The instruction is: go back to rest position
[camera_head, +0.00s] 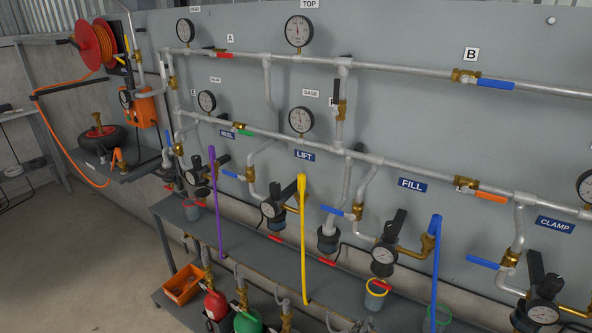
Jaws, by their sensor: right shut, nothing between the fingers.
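I cannot make out either of my grippers or arms against the wall panel (420,130) or the shelf (262,262). No gripper is seen touching a valve, lever or hose in this view. The pipework in front of the panel carries a blue lever (495,84) under sign B, an orange lever (491,198), a red lever (222,55) and a green lever (243,132). Black-handled gauge units hang below, one under the FILL sign (412,185) and one under the CLAMP sign (555,225).
Below are an orange bin (184,285), a red cylinder (215,305) and a green one (247,322). Floor (75,260) is clear at lower left.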

